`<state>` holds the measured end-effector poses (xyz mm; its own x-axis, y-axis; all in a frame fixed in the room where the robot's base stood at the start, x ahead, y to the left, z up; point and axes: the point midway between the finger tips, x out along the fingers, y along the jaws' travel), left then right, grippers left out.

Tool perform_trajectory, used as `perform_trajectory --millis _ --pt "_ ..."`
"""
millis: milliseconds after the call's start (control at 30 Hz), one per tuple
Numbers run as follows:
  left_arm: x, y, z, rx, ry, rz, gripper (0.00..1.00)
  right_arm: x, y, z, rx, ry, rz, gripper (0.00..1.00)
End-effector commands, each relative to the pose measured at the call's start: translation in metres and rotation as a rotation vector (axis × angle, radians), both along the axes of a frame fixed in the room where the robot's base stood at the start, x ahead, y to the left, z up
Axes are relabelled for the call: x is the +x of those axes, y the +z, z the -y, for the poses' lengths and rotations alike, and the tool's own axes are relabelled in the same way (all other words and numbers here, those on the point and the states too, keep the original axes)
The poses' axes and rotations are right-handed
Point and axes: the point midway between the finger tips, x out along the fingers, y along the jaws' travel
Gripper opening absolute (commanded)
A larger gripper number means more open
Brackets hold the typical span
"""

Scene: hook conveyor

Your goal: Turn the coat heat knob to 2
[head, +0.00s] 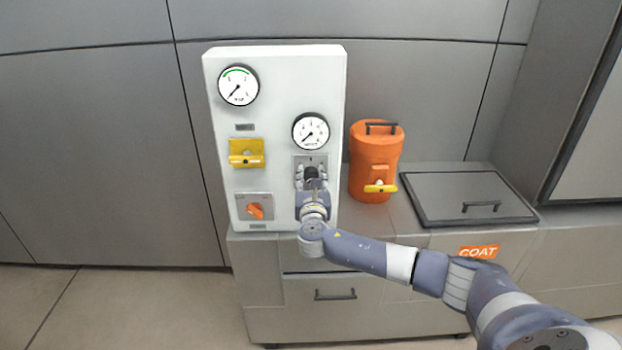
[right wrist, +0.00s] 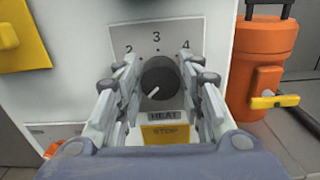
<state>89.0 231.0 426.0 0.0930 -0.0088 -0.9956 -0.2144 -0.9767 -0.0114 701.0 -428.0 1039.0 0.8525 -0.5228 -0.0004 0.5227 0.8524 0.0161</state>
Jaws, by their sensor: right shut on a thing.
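The black round heat knob (right wrist: 160,78) sits on a grey plate marked 2, 3 and 4, above a HEAT label (right wrist: 163,115). Its white pointer line slants to the lower left, below the 2. The left finger hides part of the scale there. My right gripper (right wrist: 161,88) is shut on the knob, one finger on each side. In the head view my right gripper (head: 312,180) covers the lower part of the knob plate (head: 311,159) on the white panel (head: 280,110). My left gripper is not in view.
Two gauges (head: 238,85) (head: 311,131), a yellow handle (head: 246,159) and an orange knob (head: 255,211) share the panel. An orange canister (head: 376,150) with a yellow tap stands close to the right. A lidded hatch (head: 460,195) and a COAT label (head: 478,252) lie further right.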

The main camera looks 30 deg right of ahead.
Motion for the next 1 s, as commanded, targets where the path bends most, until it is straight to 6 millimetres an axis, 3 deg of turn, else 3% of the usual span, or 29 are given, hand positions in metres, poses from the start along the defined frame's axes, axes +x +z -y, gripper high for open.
perform_trajectory --millis 367,1000 --pt "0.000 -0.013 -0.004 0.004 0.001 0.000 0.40 -0.001 -0.004 0.000 0.180 -0.001 0.109 0.11" --pt "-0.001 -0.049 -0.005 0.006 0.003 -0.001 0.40 -0.002 -0.005 0.002 0.698 -0.001 0.428 0.11"
